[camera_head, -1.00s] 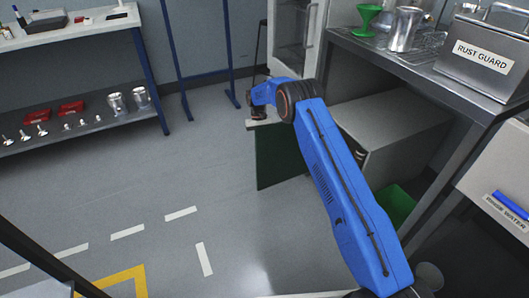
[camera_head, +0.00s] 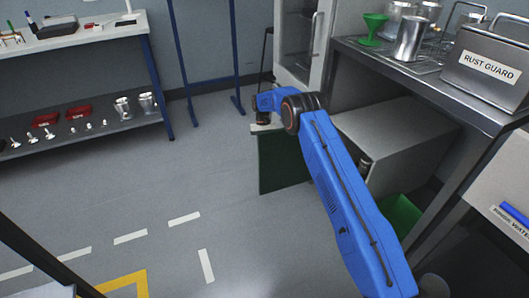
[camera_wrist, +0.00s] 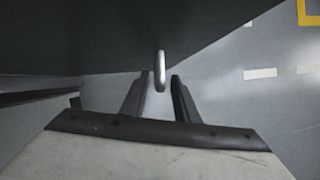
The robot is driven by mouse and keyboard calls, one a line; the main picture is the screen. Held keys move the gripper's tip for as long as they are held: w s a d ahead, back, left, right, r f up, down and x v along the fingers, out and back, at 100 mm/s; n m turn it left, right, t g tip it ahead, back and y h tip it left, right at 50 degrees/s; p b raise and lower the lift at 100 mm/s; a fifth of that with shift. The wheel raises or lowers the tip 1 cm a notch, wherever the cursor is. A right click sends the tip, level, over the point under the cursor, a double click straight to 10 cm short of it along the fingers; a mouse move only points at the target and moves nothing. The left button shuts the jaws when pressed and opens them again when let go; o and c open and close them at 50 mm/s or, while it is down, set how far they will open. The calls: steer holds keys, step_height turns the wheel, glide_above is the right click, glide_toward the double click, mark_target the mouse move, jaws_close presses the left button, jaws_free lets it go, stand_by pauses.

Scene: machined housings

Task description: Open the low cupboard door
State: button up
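The low cupboard (camera_head: 400,135) is a pale grey box under the steel bench at right. Its dark green door (camera_head: 280,168) stands swung out from the cupboard front; my arm hides part of the gap between them. In the wrist view the door is the dark panel (camera_wrist: 90,35) across the top, with a pale bar handle (camera_wrist: 160,72) on it. My gripper (camera_wrist: 160,82) is at this handle, its two dark fingers apart, one on each side of the handle's near end. I see gaps beside the handle. In the head view the fingers are hidden.
A green bin (camera_head: 402,215) stands below the cupboard's right side. The steel bench (camera_head: 420,75) carries beakers and a box marked RUST GUARD (camera_head: 485,70). A shelf unit (camera_head: 90,128) stands at left. The floor left of the door is clear.

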steer(key=shift+r, duration=0.1)
steer(key=d+v, duration=0.1)
steer(key=v, duration=1.6)
steer(key=shift+a, duration=0.5)
steer(key=shift+r, duration=0.15)
